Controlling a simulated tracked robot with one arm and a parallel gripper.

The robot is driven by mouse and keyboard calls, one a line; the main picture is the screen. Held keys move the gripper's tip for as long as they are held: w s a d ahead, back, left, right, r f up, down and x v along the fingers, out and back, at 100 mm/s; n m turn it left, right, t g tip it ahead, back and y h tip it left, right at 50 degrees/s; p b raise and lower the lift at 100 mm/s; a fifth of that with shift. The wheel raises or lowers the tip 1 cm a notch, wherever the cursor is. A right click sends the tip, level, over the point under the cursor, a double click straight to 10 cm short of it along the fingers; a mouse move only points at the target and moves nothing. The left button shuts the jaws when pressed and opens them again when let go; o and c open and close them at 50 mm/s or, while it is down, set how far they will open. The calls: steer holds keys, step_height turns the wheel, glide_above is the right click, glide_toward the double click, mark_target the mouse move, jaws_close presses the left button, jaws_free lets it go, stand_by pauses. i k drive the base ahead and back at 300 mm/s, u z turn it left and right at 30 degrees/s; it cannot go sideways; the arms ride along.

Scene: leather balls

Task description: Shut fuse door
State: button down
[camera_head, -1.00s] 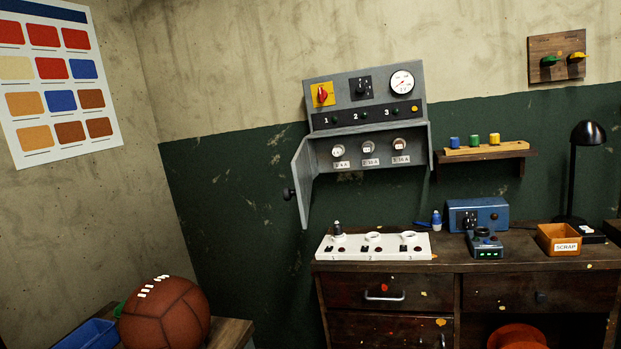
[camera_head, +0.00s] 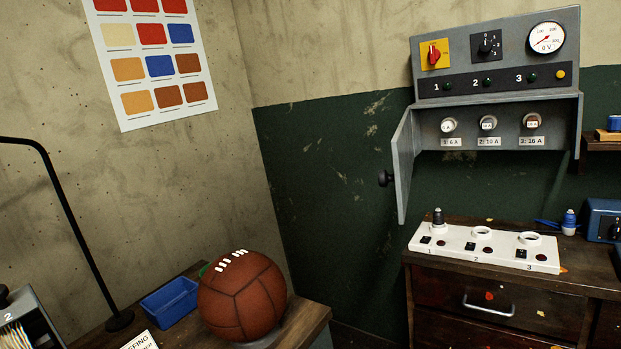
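The grey fuse box (camera_head: 497,85) hangs on the wall at the upper right. Its fuse door (camera_head: 402,165) is hinged on the left side and stands open, swung out from the box. A dark round knob (camera_head: 385,178) sticks out from the door's left face. Inside the open compartment are three round fuses (camera_head: 488,124) with labels 1: 6 A, 2: 10 A and 3: 16 A below them. My gripper is not in view.
A white socket board (camera_head: 484,246) lies on the wooden drawer cabinet (camera_head: 497,302) below the box. A brown leather ball (camera_head: 242,295) and a blue bin (camera_head: 171,301) are on a table at the lower left. Dark wall and a floor gap lie between the table and cabinet.

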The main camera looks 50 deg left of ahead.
mark_target(402, 144)
steer(key=u, duration=0.6)
steer(key=i, duration=1)
steer(key=z, duration=0.05)
